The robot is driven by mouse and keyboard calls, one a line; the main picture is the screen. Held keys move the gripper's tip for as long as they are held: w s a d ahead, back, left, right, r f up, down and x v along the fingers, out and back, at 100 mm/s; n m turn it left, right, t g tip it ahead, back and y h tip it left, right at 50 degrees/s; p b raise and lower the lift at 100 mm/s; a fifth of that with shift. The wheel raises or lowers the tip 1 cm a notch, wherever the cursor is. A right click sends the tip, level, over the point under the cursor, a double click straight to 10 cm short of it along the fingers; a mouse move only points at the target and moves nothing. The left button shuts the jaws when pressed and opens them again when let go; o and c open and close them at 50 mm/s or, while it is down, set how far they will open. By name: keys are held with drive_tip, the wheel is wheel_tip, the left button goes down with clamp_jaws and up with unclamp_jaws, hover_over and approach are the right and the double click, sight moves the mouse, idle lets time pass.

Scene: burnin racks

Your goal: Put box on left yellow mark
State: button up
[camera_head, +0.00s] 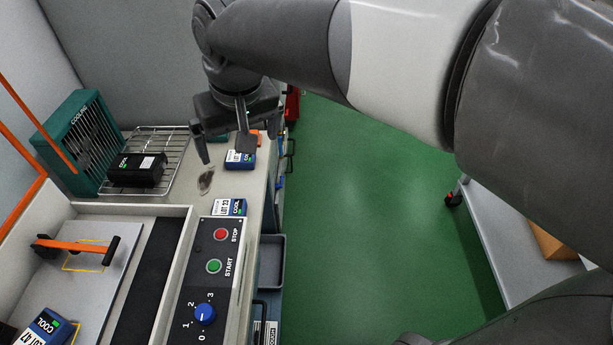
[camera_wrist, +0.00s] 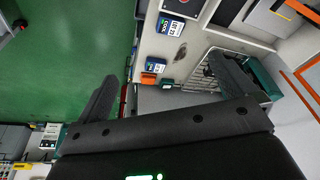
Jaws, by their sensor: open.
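My gripper (camera_head: 226,152) is open and empty above the bench in the head view; its two fingers also show spread apart in the wrist view (camera_wrist: 165,88). A blue box with a white label (camera_head: 240,160) lies on the bench just below the right finger. A second blue box, labelled LOT 33 (camera_head: 230,207), lies nearer, behind the control panel. A third, labelled LOT 47 (camera_head: 45,327), lies on the grey plate at the lower left. A yellow outline (camera_head: 84,268) shows on that plate, partly hidden under an orange-barred handle (camera_head: 75,246). Which box is meant, I cannot tell.
A black box (camera_head: 137,170) sits on a wire rack (camera_head: 172,146) beside a green fan unit (camera_head: 84,140). A control panel (camera_head: 212,285) has stop and start buttons and a blue knob. A dark smudge (camera_head: 205,182) marks the bench. The green floor (camera_head: 365,180) is open.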

drive_tip(key=s+d+f+m+t, duration=0.1)
drive_tip(key=s+d+f+m, duration=0.1)
drive_tip(key=d, duration=0.7)
drive_tip(key=s+d+f+m+t+h, duration=0.1)
drive_tip(key=s+d+m, duration=0.1)
drive_tip(key=d, duration=0.6)
drive_tip(key=s+d+f+m+t, duration=0.1)
drive_tip(key=s+d, duration=0.3)
drive_tip(key=d, duration=0.5)
drive_tip(key=shift+s+d+f+m+h, duration=0.35)
drive_tip(key=shift+f+m, duration=0.25)
drive_tip(key=shift+f, duration=0.25)
drive_tip(key=shift+w, duration=0.1)
drive_tip(key=shift+c, duration=0.3)
